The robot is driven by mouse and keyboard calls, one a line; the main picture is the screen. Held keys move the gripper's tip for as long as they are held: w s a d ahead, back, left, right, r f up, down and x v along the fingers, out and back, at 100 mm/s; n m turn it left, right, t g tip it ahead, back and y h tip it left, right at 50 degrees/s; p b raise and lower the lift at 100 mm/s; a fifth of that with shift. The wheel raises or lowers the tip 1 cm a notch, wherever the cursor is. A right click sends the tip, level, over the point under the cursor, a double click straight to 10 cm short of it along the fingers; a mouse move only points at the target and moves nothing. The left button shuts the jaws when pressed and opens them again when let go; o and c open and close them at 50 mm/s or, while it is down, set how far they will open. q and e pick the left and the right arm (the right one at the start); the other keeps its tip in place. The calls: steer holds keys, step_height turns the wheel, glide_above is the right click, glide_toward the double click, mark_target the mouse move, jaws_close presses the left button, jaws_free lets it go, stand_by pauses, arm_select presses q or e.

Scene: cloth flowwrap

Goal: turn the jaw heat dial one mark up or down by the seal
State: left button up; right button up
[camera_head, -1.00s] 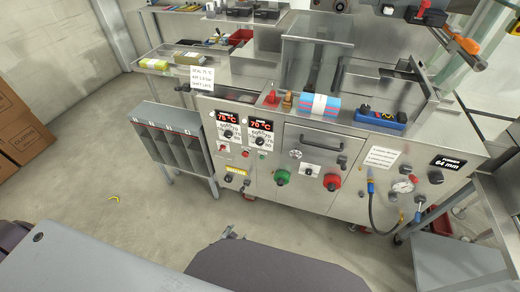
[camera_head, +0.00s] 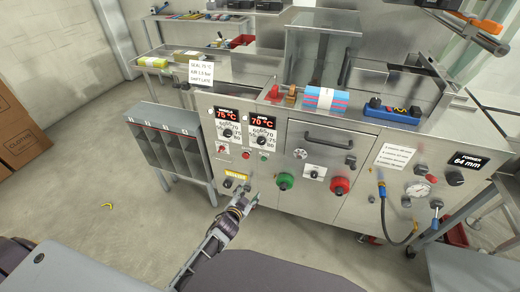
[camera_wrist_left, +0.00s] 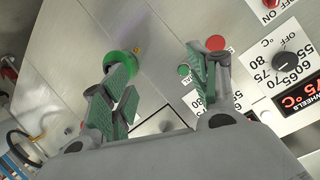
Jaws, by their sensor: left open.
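The jaw heat dial (camera_head: 262,140) is a black knob on the machine's front panel, under the right red display (camera_head: 263,122), which reads 70 °C. The matching dial (camera_head: 228,133) to its left sits under a display reading 75 °C; this wheels dial (camera_wrist_left: 283,65) also shows in the left wrist view. My left gripper (camera_head: 246,197) is open and empty, low in front of the panel and below the dials. In the left wrist view, its fingers (camera_wrist_left: 158,62) stand apart; the right finger covers part of the jaw dial's scale. My right gripper is not in view.
A green knob (camera_head: 285,181) and a red knob (camera_head: 340,186) protrude right of the dials. A grey bin rack (camera_head: 165,150) stands at the left. A pink-and-blue pack (camera_head: 326,98) lies on top. A hose (camera_head: 384,215) hangs at the right.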

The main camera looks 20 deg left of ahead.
arm_select(q)
steer(key=w+r+t+b, duration=0.1)
steer(key=r+t+b, duration=0.1)
steer(key=r, duration=0.5)
steer(key=w+r+m+t+b, duration=0.1)
steer(key=w+r+t+b, duration=0.1)
steer(key=r+b, duration=0.2)
step_height(320, 180, up, 3)
steer(key=shift+w, duration=0.25)
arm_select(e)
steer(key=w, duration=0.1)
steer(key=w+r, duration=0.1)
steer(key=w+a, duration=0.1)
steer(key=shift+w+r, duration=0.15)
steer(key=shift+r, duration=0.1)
arm_select(q)
steer(key=shift+w, duration=0.2)
glide_toward(261, 143)
steer(key=w, duration=0.1)
steer(key=shift+w+b, duration=0.7)
steer(key=shift+w, duration=2.5)
steer(key=shift+w+d+b, duration=0.1)
steer(key=shift+w+b, duration=0.2)
steer(key=shift+w, duration=0.65)
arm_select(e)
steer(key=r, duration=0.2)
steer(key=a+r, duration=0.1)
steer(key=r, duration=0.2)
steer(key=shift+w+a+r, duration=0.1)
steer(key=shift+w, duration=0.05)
